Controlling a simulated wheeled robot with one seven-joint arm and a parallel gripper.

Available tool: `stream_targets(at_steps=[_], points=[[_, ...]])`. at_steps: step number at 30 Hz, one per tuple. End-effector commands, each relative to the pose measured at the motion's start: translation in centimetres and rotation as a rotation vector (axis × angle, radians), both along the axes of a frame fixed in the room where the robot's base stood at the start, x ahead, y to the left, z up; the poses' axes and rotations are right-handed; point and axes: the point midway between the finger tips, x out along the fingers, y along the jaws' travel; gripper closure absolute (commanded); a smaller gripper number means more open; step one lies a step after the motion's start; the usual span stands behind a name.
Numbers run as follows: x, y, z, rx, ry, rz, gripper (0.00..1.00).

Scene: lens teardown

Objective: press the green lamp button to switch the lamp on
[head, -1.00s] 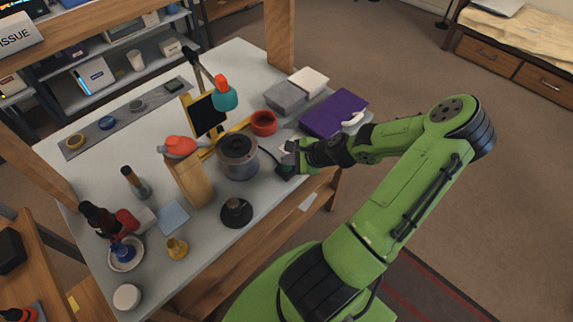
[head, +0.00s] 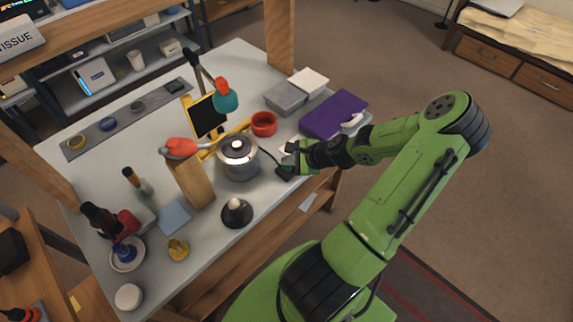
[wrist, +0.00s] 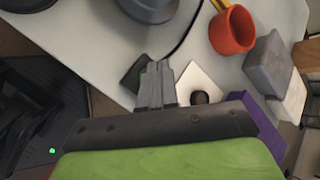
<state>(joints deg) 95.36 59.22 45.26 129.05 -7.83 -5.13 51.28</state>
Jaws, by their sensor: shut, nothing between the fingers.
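A small black switch box (head: 284,173) with a dark cable lies on the table right of the metal pot. In the wrist view the black box (wrist: 131,78) is partly covered by my gripper (wrist: 152,70). A sliver of green shows at the fingertips; most of the button is hidden. My gripper is shut and empty, its tips at the box and seemingly on the button; I cannot confirm contact. A lamp-like teal and red head (head: 226,99) hangs on a dark arm behind the pot. The pot and nearby objects are brightly lit.
The metal pot (head: 239,158) stands close left of the box. A red cup (head: 264,124), a grey block (head: 285,97) and a purple case (head: 335,113) lie behind. A wooden block (head: 192,181) and a black cone (head: 236,213) stand further left.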

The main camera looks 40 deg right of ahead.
Motion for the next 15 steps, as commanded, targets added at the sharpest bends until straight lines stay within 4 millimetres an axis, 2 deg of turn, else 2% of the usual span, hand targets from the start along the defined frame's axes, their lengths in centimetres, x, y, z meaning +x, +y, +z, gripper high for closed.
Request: stream_targets(at_steps=[4, 15], points=[[0.0, 0.0, 0.7, -0.001, 0.0, 0.001, 1.0], [0.0, 0.0, 5.2, 0.0, 0.0, 0.002, 1.0]])
